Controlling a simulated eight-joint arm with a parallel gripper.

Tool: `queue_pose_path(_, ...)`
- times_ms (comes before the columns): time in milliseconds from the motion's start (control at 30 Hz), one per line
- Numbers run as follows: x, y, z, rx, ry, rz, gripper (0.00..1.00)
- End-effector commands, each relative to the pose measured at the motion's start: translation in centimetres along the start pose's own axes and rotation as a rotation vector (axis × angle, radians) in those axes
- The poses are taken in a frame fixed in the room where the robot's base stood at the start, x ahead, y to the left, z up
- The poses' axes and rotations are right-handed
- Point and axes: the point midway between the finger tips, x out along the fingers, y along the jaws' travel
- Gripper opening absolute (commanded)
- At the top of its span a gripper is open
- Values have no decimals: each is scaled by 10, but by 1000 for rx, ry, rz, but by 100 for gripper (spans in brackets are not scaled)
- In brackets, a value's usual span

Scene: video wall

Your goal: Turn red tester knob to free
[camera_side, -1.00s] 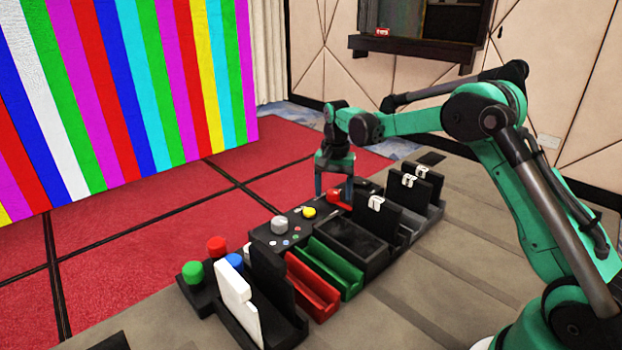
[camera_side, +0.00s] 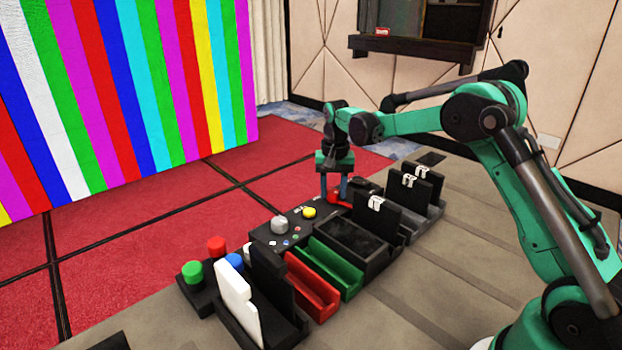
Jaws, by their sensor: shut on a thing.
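The red tester knob (camera_side: 333,197) sits toward the far end of the black tester panel (camera_side: 268,232). My gripper (camera_side: 335,190) points down over it, and its two fingers are shut on the knob, one on each side. The fingers hide part of the knob, so its pointing direction and any marking for free cannot be read. A yellow knob (camera_side: 309,212) and a larger grey knob (camera_side: 280,225) stand on the same panel, nearer the camera.
A red tray (camera_side: 312,287), a green tray (camera_side: 330,266) and black holders with upright plates (camera_side: 377,215) stand beside the panel. Red (camera_side: 216,245), green (camera_side: 192,272) and blue (camera_side: 234,261) buttons are at the near end. A striped video wall (camera_side: 130,90) stands behind at left.

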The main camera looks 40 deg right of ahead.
Motion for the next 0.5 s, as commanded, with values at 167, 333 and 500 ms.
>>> queue_pose_path(167,-1,0,0,-159,0,1,0)
queue_pose_path(333,-1,0,0,-321,0,1,0)
queue_pose_path(500,-1,0,0,-482,0,1,0)
